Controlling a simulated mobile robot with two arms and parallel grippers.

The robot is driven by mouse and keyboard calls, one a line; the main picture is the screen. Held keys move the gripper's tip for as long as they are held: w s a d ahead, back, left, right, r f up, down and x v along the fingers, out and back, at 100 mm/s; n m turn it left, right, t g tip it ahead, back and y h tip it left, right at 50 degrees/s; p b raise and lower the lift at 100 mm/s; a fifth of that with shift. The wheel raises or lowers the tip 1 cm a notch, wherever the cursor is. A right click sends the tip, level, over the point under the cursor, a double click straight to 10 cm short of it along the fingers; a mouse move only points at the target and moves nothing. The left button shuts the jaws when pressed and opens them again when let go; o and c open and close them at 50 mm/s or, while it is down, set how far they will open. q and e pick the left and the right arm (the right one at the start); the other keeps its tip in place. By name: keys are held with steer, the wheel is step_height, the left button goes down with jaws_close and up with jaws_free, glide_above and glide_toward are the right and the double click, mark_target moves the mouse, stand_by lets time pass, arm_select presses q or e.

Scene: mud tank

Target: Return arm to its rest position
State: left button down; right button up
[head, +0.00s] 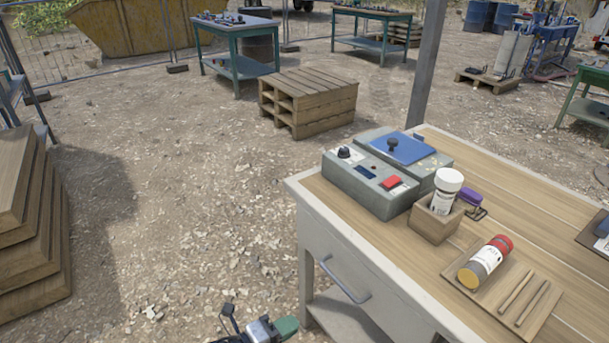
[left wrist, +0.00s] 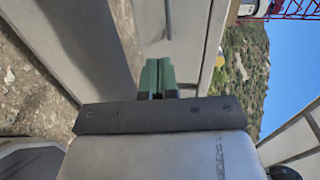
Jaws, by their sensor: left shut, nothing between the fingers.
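My left gripper (head: 286,327) shows at the bottom edge of the head view, with green fingertips. It is low, beside the workbench's left front side, with gravel ground behind it. In the left wrist view the green fingers of my left gripper (left wrist: 157,75) are together and hold nothing. The pale side of the workbench (left wrist: 186,30) lies beyond them in that tilted view. My right gripper is in neither view.
The workbench (head: 320,206) carries a grey control box (head: 362,187), a white-capped bottle (head: 445,190) in a wooden holder (head: 434,224), and a red-and-yellow can (head: 485,262) on a wooden board (head: 540,318). A drawer handle (head: 345,281) juts out near my left gripper. Stacked wood (head: 30,260) stands left; open gravel lies between.

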arm_select(q)
steer(key=s+a+f+n+y+p, duration=0.1)
steer(key=s+a+f+n+y, duration=0.2)
steer(key=a+f+n, duration=0.3)
steer(key=s+a+f+n+g+y+p, duration=0.1)
steer(key=s+a+f+n+y+p, duration=0.15)
steer(key=a+f+n+y, duration=0.4)
steer(key=s+a+f+n+y+p, duration=0.15)
steer(key=s+f+n, duration=0.25)
steer(key=f, duration=0.4)
steer(key=s+a+f+n+g, duration=0.1)
steer(key=s+f+n+g, duration=0.1)
steer(key=s, duration=0.7)
steer(key=s+a+f+n+g+y+p, duration=0.1)
steer(key=s+a+f+n+g, duration=0.1)
steer(key=s, duration=0.8)
steer(key=s+a+f+n+g+y, duration=0.1)
steer(key=s+f+n+g, duration=0.3)
steer(key=s, duration=0.6)
step_height(320, 180, down, 3)
steer(key=shift+s+a+r+n+p, duration=0.2)
steer(key=shift+a+n+p, duration=0.1)
steer(key=shift+a+n, duration=0.5)
steer(key=shift+d, duration=0.1)
